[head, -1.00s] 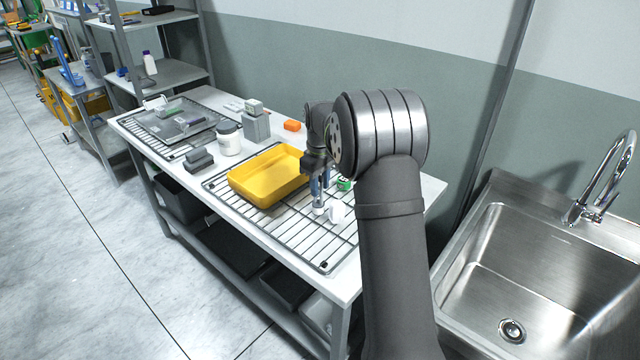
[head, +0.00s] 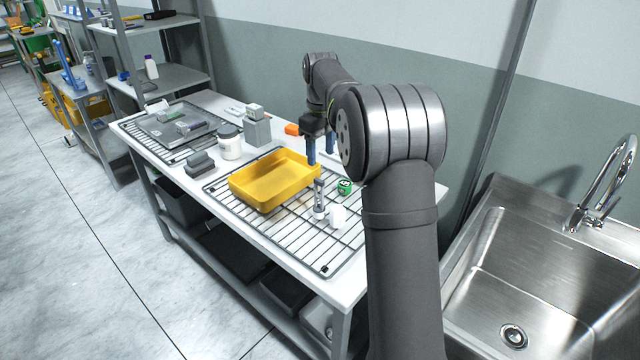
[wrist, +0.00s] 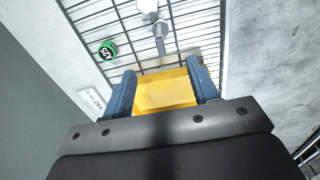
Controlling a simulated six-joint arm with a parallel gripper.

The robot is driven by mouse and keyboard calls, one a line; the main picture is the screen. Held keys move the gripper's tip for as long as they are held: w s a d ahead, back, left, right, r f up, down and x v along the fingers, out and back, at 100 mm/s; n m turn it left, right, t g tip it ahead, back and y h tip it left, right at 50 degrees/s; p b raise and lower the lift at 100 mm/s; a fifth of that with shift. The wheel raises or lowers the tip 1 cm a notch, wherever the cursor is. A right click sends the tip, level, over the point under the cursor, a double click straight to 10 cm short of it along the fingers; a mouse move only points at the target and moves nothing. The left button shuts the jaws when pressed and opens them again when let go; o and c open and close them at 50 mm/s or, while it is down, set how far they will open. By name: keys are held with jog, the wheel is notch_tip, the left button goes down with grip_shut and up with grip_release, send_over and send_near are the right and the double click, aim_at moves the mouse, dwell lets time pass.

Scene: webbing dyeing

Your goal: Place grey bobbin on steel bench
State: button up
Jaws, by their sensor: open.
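A slim grey piece that looks like the grey bobbin (head: 319,202) stands upright on the wire rack at the front of the bench (head: 349,273), just right of the yellow tray. In the wrist view the grey bobbin (wrist: 160,37) lies beyond the fingers, apart from them. My gripper (head: 320,152) is open, above and behind the bobbin near the tray's back right corner. Its two blue fingers (wrist: 162,84) are spread in the wrist view, with the yellow tray showing between them and nothing held.
The yellow tray (head: 240,190) sits on the wire rack (head: 300,243). A white piece (head: 338,216) stands beside the bobbin, and a green round item (head: 345,187) lies behind it. A white jar (head: 229,143) and grey blocks (head: 200,163) stand left. The rack's front right part is clear.

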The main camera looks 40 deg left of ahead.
dwell(0.3)
jog(key=shift+s+d+f, duration=0.1)
jog(key=shift+s+f, duration=0.1)
jog(key=shift+f, duration=0.15)
notch_tip(320, 180, down, 6)
jog(key=s+d+n+t+h, duration=0.2)
jog(key=s+h, duration=0.1)
jog(key=h, duration=0.1)
jog(key=n+t+y, duration=0.4)
jog(key=n+t, duration=1.2)
send_near(323, 182)
jog(key=shift+w+a+f, duration=0.25)
jog(key=shift+w+f, duration=0.05)
jog(key=shift+w, duration=1.7)
jog(key=shift+w+a+f, duration=0.2)
jog(key=shift+w+f, duration=0.05)
jog(key=shift+w, duration=1.7)
jog(key=shift+w+a+f, duration=0.25)
jog(key=shift+w+f, duration=0.05)
jog(key=shift+w, duration=1.7)
grip_shut()
